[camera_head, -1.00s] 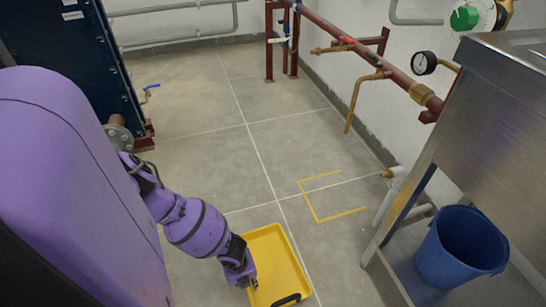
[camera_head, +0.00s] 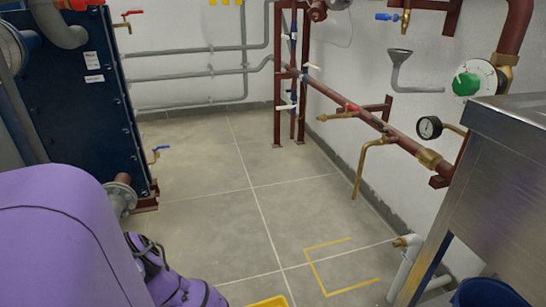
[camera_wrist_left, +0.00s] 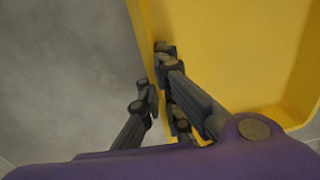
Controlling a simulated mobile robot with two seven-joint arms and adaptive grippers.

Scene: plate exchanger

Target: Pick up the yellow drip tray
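The yellow drip tray (camera_head: 270,302) shows only as a sliver at the bottom edge of the head view. In the left wrist view the tray (camera_wrist_left: 235,50) fills the upper right, with its side wall running down the middle. My left gripper (camera_wrist_left: 157,82) straddles this wall, one finger inside the tray and one outside. The fingers are close together and appear shut on the wall. In the head view part of my purple left arm shows at bottom left, but its gripper is below the frame. My right gripper is in neither view.
A yellow floor marking (camera_head: 325,290) lies on open grey tiles right of the tray. A steel cabinet (camera_head: 490,190) with a blue bucket (camera_head: 490,292) below stands at right. Red pipework (camera_head: 375,122) with a gauge (camera_head: 429,127) lines the wall. The dark blue plate exchanger (camera_head: 80,95) stands at left.

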